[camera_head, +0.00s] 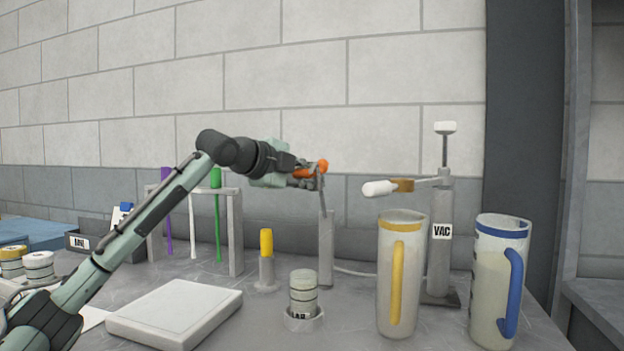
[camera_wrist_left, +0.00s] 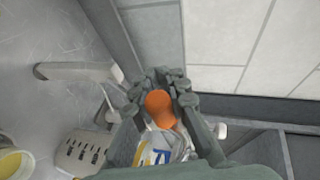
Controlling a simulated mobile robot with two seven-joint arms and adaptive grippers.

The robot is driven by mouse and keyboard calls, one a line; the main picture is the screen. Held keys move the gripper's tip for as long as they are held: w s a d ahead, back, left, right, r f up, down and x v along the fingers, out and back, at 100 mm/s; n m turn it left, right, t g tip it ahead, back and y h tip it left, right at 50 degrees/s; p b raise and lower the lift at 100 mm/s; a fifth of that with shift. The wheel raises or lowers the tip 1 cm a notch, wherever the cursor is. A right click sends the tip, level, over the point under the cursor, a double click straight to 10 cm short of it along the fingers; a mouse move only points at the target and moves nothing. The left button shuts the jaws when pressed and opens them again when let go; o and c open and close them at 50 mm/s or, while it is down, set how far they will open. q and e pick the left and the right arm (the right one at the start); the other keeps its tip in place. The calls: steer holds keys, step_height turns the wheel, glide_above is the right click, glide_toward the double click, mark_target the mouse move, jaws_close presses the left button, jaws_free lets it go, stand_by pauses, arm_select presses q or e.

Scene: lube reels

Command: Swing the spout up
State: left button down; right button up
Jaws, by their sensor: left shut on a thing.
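My left gripper (camera_head: 308,176) is shut on an orange part with a round end (camera_head: 323,165), above a grey upright post (camera_head: 326,248). A thin grey rod runs from the post's top up to the orange end. In the left wrist view the orange part (camera_wrist_left: 158,104) sits between the fingers of my left gripper (camera_wrist_left: 162,88). I cannot tell for sure which part is the spout. A grey pump (camera_head: 441,232) marked VAC stands to the right, with a side arm (camera_head: 403,185) that has a brown collar and a white end, roughly level. My right gripper is not in view.
A yellow-handled jug (camera_head: 388,280) and a blue-handled jug (camera_head: 492,285) stand by the pump. A small jar (camera_head: 303,288) and a yellow-topped post (camera_head: 266,258) are in front. A rack (camera_head: 234,235) with coloured rods and a white slab (camera_head: 175,312) are left. The block wall is behind.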

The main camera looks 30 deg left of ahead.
arm_select(q)
steer(key=shift+d+f, duration=0.2)
steer(key=shift+f, duration=0.6)
steer(key=c, duration=2)
jaws_free()
steer(key=o, duration=0.5)
steer(key=shift+w+f, duration=0.15)
steer(key=shift+w, duration=0.25)
steer(key=shift+o, duration=0.2)
steer(key=shift+s+a+r, duration=0.1)
steer(key=shift+s+r, duration=0.1)
steer(key=shift+r, duration=0.15)
steer(key=shift+s, duration=0.1)
